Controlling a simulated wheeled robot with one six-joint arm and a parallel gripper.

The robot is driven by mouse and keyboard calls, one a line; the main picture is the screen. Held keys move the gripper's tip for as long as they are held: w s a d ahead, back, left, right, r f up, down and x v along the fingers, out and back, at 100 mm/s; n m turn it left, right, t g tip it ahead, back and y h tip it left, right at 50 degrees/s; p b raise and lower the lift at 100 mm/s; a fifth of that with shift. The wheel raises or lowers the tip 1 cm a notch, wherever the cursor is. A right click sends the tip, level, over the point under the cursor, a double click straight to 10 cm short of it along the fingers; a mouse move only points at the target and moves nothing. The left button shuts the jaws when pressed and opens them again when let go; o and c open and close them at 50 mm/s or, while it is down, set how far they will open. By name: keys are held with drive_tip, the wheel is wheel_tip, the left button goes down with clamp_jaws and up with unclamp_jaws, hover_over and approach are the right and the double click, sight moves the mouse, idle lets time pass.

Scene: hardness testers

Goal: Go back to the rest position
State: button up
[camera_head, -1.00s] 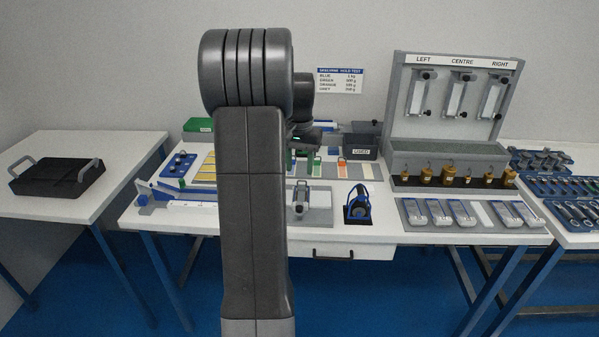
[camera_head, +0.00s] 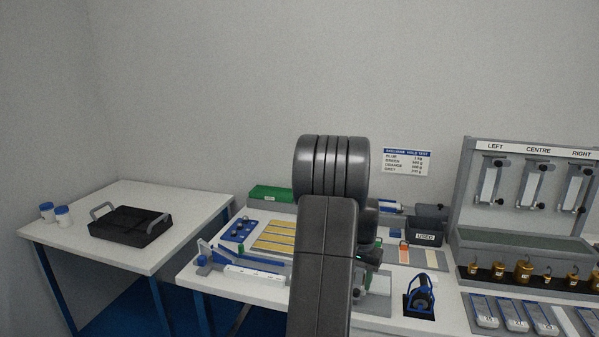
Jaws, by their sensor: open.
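My own grey arm stands upright in the middle of the head view. My gripper (camera_head: 371,262) is just to the right of the arm link, low over the work table (camera_head: 262,297), and mostly hidden behind it. A small green light shows by it. Its jaws are open, and I see nothing held in them, though the fingertips are hard to make out.
A black tray (camera_head: 130,226) and two white jars (camera_head: 64,216) are on the left table. A USED bin (camera_head: 426,232), blue tape dispenser (camera_head: 420,297) and green box (camera_head: 271,194) are near the arm.

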drive_tip(key=shift+f, duration=1.5)
